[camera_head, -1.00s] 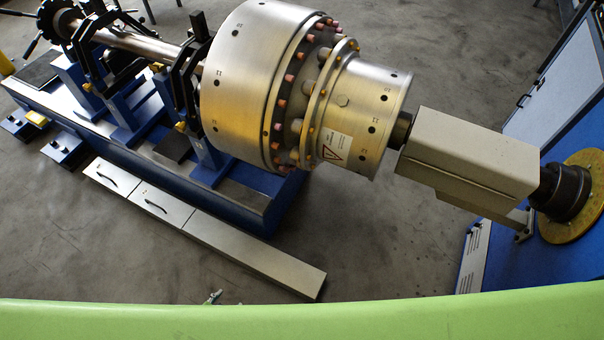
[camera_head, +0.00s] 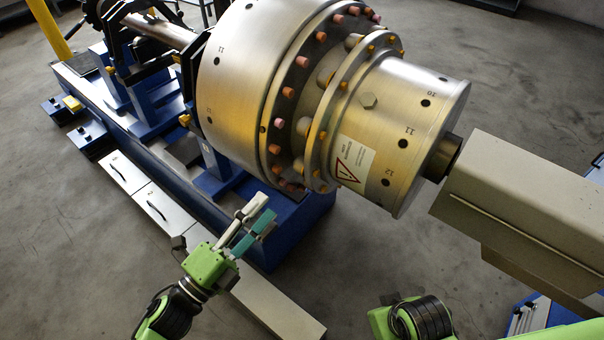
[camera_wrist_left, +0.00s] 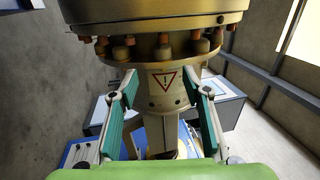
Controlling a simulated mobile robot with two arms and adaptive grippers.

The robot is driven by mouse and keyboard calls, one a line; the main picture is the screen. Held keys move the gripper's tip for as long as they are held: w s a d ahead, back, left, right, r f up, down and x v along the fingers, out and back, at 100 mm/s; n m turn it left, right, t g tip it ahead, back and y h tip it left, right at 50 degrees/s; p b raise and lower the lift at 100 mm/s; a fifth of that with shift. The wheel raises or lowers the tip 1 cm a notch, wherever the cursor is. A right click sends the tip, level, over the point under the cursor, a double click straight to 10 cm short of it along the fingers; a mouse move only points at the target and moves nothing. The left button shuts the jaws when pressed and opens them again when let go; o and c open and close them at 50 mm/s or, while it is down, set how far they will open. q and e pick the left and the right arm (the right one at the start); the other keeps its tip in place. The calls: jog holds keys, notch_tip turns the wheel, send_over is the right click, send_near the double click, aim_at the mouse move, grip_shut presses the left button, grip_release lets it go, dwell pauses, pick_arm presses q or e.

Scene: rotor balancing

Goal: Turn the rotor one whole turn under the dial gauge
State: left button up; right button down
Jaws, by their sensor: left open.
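The rotor (camera_head: 240,85) is a large brushed-metal drum on a blue stand, with a ring of copper-coloured studs and a smaller numbered end drum (camera_head: 405,125). A warning label (camera_head: 354,163) with a red triangle sits on the end drum. My left gripper (camera_head: 262,212) is open and empty, below and in front of the drum, apart from it in the head view. In the left wrist view its two green-padded fingers (camera_wrist_left: 162,100) stand apart, with the rotor (camera_wrist_left: 155,20) and label beyond them. My right gripper is outside the views. I cannot make out a dial gauge.
A beige box-shaped housing (camera_head: 530,200) adjoins the rotor's right end. A blue machine bed (camera_head: 205,190) runs under the shaft. Grey drawer units (camera_head: 165,210) lie along its front. Grey floor is open at the lower left.

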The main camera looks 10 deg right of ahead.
aim_at(302, 166)
pick_arm(q)
jog(key=x, duration=1.3)
jog(key=shift+w+d+r, duration=0.25)
jog(key=shift+d+r, duration=0.05)
grip_shut()
